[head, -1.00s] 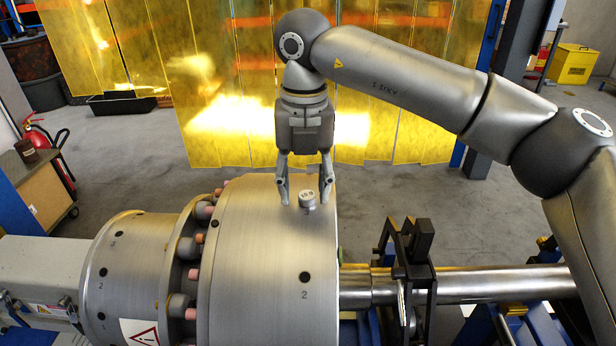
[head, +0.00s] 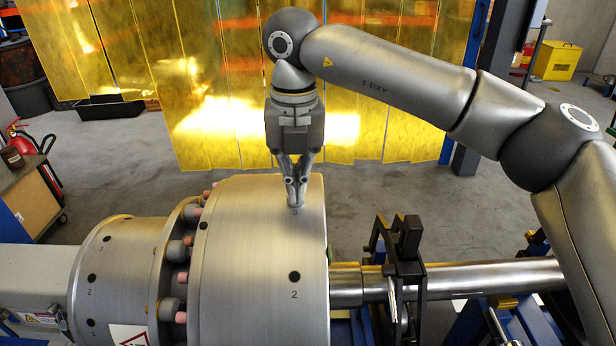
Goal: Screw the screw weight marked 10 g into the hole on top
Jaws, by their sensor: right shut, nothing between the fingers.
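The rotor (head: 240,250) is a large brushed-metal drum lying on its side, with dark holes around its rim. One hole (head: 294,276) above a printed 2 faces me. My right gripper (head: 297,203) points straight down at the drum's top right part, its fingers closed together. Its tips are at or just above the metal, and nothing shows between them. The screw weight is not visible; I cannot tell whether it is hidden by the fingers or sunk in the hole there. The top hole is covered by the fingertips. My left gripper is out of view.
A flange with pink-tipped bolts (head: 183,277) joins the drum on the left. A steel shaft (head: 480,279) runs right through a black bracket (head: 408,240). Yellow curtains (head: 220,100) hang behind. Floor behind the drum is clear.

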